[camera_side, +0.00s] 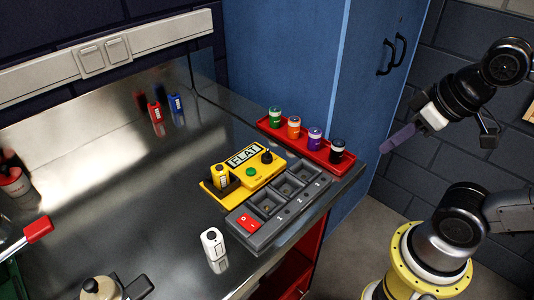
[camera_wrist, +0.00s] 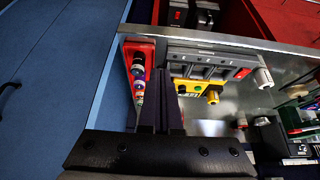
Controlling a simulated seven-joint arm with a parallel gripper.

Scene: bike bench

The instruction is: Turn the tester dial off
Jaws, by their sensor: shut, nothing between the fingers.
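The yellow tester (camera_side: 236,187) lies on the steel bench with a display reading "FLAT". Its black dial (camera_side: 267,157) stands at the right end, by the display; which way it is turned is too small to tell. A green button (camera_side: 250,172) is on its face, and a yellow battery-like piece (camera_side: 220,177) stands at its left end. My gripper (camera_side: 398,138) is shut and empty, raised in the air right of the bench, well apart from the tester.
A red tray (camera_side: 297,145) with several coloured jars sits behind the tester. A grey holder (camera_side: 283,208) with numbered slots and a red switch (camera_side: 248,222) lies in front. A white battery-like piece (camera_side: 212,243) stands nearby. A blue cabinet (camera_side: 280,60) rises behind. The bench left of the tester is mostly clear.

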